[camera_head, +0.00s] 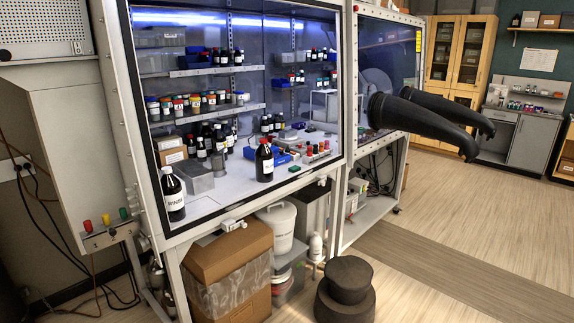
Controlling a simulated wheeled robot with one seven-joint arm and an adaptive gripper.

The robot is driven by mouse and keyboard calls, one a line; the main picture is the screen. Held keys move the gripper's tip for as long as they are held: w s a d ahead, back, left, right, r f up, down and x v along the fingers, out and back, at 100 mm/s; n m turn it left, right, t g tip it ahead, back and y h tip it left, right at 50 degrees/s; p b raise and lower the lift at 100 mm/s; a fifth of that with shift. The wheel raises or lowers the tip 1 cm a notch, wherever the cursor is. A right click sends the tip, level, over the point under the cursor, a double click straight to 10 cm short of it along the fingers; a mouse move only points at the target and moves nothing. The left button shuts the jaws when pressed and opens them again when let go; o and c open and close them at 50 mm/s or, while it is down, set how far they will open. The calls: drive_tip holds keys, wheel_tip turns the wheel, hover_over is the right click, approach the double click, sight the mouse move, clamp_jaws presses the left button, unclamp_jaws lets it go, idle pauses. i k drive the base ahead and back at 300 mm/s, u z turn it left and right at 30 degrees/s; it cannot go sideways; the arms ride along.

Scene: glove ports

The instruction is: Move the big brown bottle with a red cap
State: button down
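A big brown bottle with a reddish cap and a white label (264,160) stands upright on the work surface of the lit cabinet, near its front edge. Another big brown bottle with a white label (173,195) stands at the front left of the same surface; its cap looks pale. Smaller dark bottles (219,138) stand in a group behind them. My gripper is not in view.
The cabinet's frame (140,150) borders the opening. A grey box (197,178), blue trays (283,156) and small red-capped vials (319,149) crowd the surface. Black gloves (425,115) jut from the second cabinet. A dark round stool (346,285) and cardboard box (228,262) stand below.

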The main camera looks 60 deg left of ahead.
sight(264, 155)
drive_tip(key=u, duration=0.2)
drive_tip(key=i, duration=1.65)
drive_tip(key=u, duration=0.95)
drive_tip(key=i, duration=1.1)
drive_tip(key=u, duration=1.65)
drive_tip(key=i, duration=0.55)
drive_tip(key=u, duration=0.5)
